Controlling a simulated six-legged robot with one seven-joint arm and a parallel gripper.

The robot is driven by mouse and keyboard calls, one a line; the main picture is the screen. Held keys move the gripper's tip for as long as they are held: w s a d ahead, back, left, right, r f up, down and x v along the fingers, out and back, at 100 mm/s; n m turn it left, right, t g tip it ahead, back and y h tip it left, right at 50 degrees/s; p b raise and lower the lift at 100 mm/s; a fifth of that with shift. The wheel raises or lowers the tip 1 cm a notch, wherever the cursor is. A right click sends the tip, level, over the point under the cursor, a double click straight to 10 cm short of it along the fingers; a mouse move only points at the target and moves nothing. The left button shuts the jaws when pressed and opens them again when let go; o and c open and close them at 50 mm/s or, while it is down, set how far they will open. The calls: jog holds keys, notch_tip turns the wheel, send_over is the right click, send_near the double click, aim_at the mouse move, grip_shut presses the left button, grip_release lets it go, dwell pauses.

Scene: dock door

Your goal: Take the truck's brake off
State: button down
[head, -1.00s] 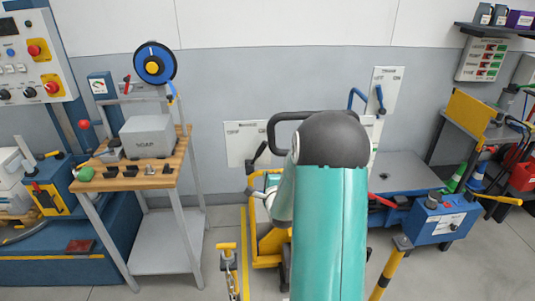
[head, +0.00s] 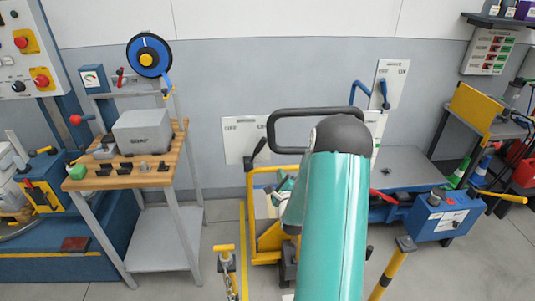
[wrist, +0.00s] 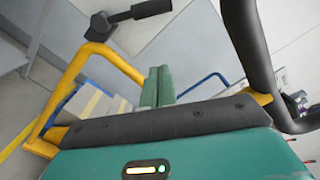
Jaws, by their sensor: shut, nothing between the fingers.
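The truck is a yellow-framed pallet truck (head: 262,238) with a black loop handle (head: 272,130), standing by the wall. A black lever (head: 257,151) rises at its left side in front of a white plate; I take it for the brake. In the wrist view the lever's black grip (wrist: 145,11) shows at the top, beyond the yellow frame (wrist: 72,72). In the head view my arm hides most of the gripper and the truck's middle.
A wooden-topped bench (head: 150,176) with a grey box stands left. A blue unit (head: 440,216) with a red knob and a yellow post (head: 392,268) stand right. Another yellow post (head: 226,262) with a chain is in front. Floor between bench and truck is clear.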

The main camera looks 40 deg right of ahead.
aim_at(257, 152)
jog(key=w+d+r, duration=0.2)
jog(key=w+d, duration=0.1)
jog(key=w, duration=0.8)
jog(key=shift+r, duration=0.15)
